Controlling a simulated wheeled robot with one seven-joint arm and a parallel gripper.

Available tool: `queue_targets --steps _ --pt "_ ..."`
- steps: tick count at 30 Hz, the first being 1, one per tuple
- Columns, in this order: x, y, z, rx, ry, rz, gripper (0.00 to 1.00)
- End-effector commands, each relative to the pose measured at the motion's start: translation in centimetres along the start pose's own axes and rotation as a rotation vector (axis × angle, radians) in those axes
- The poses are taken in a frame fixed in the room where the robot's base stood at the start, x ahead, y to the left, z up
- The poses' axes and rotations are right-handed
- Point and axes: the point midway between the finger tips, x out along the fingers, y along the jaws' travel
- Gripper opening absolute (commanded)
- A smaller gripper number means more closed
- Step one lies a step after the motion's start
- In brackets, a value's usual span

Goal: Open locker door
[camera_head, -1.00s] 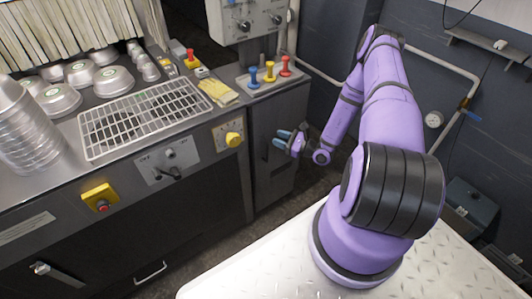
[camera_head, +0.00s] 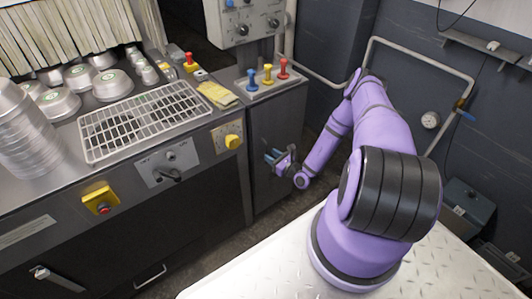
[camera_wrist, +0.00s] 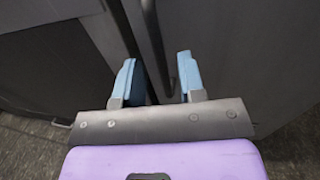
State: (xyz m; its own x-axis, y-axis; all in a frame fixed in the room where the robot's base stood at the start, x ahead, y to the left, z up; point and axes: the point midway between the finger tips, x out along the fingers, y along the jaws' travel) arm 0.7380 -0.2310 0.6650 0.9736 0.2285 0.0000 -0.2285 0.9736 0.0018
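The grey locker (camera_head: 272,120) stands at the end of the counter, below the three coloured levers. Its door (camera_wrist: 235,50) fills the right of the wrist view. My gripper (camera_head: 271,157) is in front of the locker's front face. In the wrist view, my gripper (camera_wrist: 157,78) has its two blue fingers spread apart. A thin dark upright handle (camera_wrist: 172,72) shows between the fingers, nearer the right one. I cannot tell whether a finger touches it. The door looks closed.
The counter with a wire rack (camera_head: 148,118), metal pans (camera_head: 112,84) and a yellow knob (camera_head: 232,141) lies left of the locker. A pipe (camera_head: 440,55) runs along the wall at right. Dark floor is open below my gripper.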

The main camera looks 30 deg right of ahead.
Motion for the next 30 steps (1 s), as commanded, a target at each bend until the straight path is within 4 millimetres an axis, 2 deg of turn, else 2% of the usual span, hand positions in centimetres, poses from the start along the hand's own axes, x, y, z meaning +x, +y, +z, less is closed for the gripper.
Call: queue_targets --steps 3,7,19,20,24,30 --pt "1.8 0.0 0.0 -0.002 -0.002 0.001 0.37" --pt "3.0 0.0 0.0 -0.001 -0.001 0.0 0.37" --pt "3.7 0.0 0.1 0.0 -0.001 0.0 0.37" --pt "3.7 0.0 0.1 0.0 -0.001 0.0 0.32" --pt "3.7 0.0 0.0 0.0 -0.001 0.0 0.0" --pt "3.7 0.0 0.0 -0.001 -0.001 0.0 0.0"
